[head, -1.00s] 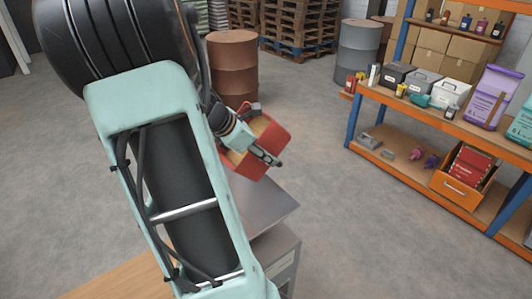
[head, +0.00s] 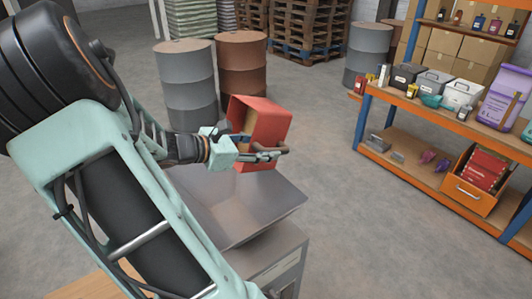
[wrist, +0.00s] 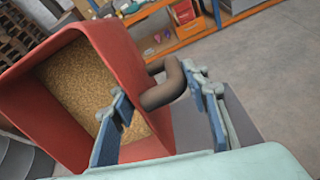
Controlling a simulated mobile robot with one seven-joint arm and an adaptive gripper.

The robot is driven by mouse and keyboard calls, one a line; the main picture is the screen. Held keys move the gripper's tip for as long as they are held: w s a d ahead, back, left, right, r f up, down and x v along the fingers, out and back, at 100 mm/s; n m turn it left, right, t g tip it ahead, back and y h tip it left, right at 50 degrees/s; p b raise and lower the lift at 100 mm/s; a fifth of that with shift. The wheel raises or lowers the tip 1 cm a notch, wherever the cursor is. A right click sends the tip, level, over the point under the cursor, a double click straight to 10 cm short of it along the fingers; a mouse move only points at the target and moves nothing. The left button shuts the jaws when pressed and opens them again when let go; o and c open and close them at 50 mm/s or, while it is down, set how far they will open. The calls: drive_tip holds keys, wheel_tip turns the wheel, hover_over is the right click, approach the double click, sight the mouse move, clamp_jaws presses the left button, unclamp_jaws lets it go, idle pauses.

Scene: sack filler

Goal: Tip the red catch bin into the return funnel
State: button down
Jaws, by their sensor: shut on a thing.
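The red catch bin (head: 270,118) is held up over the grey metal return funnel (head: 283,202) in the head view. It is tilted, with its open side facing left. My gripper (head: 265,156) is shut on the bin's brown handle. In the wrist view the handle (wrist: 166,88) lies between the two fingers, and the red bin (wrist: 128,58) is to the left with tan grain (wrist: 85,82) inside. The funnel's sloped inner walls look bare where I see them; my arm covers its left part.
Grey (head: 187,85) and rusty (head: 242,65) drums stand behind the bin. Stacked pallets (head: 309,30) are farther back. An orange and blue shelf (head: 430,120) with boxes and bottles stands at the right. The floor between the shelf and the funnel is clear.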

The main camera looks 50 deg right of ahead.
sight(256, 149)
drive_tip(key=shift+w+a+f+h+b, duration=0.2)
drive_tip(key=shift+a+f+h+b, duration=0.35)
drive_tip(key=shift+b, duration=0.6)
drive_tip(key=a+h, duration=0.1)
drive_tip(key=a+r+g+h+b, duration=0.1)
drive_tip(key=h, duration=0.1)
drive_tip(key=shift+w+r, duration=0.25)
drive_tip(key=shift+w, duration=0.1)
drive_tip(key=w+a+g+h+b, duration=0.2)
drive_tip(key=a+g+h+b, duration=0.1)
drive_tip(key=a+h+b, duration=0.2)
drive_tip(key=shift+a+h, duration=0.6)
drive_tip(key=shift+h, duration=0.45)
drive_tip(key=shift+r, duration=0.2)
wheel_tip(256, 149, up, 3)
drive_tip(key=t+y+p, duration=0.1)
drive_tip(key=y+p, duration=0.1)
drive_tip(key=p, duration=0.4)
drive_tip(key=t+y+p, duration=0.1)
drive_tip(key=y+p, duration=0.2)
drive_tip(key=p, duration=0.3)
drive_tip(key=shift+s+p, duration=0.1)
drive_tip(key=shift+p, duration=0.3)
